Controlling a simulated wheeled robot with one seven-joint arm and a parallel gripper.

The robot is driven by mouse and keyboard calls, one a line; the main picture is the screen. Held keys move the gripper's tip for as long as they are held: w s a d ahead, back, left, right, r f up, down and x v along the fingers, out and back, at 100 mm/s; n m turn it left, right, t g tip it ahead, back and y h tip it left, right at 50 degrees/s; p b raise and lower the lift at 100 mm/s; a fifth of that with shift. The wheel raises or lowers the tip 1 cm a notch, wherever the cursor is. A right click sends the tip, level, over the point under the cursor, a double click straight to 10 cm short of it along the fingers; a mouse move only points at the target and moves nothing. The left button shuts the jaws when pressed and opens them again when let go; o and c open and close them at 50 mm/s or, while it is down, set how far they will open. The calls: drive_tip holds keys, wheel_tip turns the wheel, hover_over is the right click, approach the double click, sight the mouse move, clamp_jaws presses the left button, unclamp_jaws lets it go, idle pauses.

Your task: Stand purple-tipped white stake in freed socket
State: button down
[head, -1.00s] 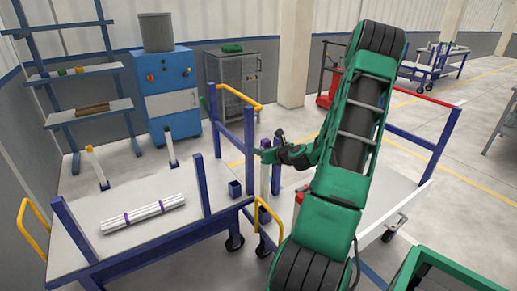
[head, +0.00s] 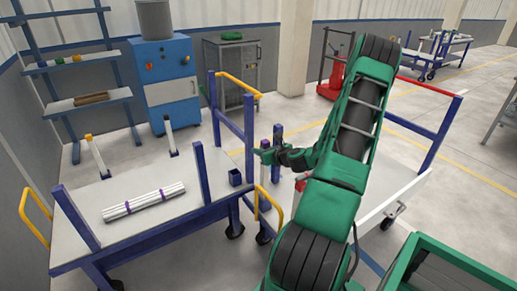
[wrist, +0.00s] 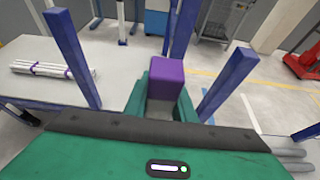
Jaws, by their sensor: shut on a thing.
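The purple-tipped stake (wrist: 167,72) is in my gripper; its purple end shows between the green jaws in the wrist view. My gripper (head: 268,153) is shut on it, between the two carts in the head view. A small blue block-shaped socket (head: 235,177) sits at the right corner of the left cart, left of and below my gripper in the picture. It looks empty.
The left cart (head: 115,190) carries a bundle of white pipes (head: 143,202) and blue posts, one (head: 202,172) close to the socket. An orange-tipped white stake (head: 98,156) and another white stake (head: 170,137) stand at its back. A second cart (head: 385,190) stands right.

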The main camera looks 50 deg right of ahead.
drive_tip(key=shift+f, duration=2)
drive_tip(key=c, duration=1.4)
unclamp_jaws()
drive_tip(key=v, duration=1)
drive_tip(key=shift+s, duration=0.3)
drive_tip(key=shift+a, duration=0.1)
